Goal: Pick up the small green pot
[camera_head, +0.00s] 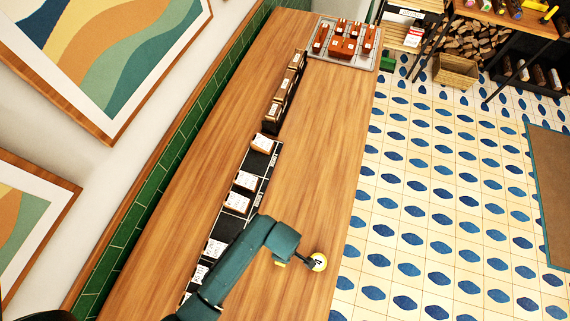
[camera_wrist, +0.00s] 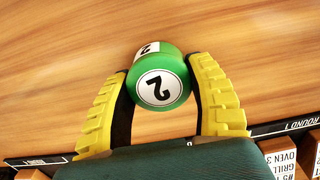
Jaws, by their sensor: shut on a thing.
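In the head view my gripper (camera_head: 308,263) is over the right part of the wooden counter. A round white-labelled patch with a yellowish edge shows at its end, and the green is hard to make out there.
A black strip with label-faced boxes (camera_head: 240,190) runs along the counter (camera_head: 335,130), left of my gripper. Farther up stand dark boxes (camera_head: 284,92) and a tray (camera_head: 313,52) of orange-brown blocks. Bare wood is free around my gripper. The tiled floor (camera_head: 430,200) lies right.

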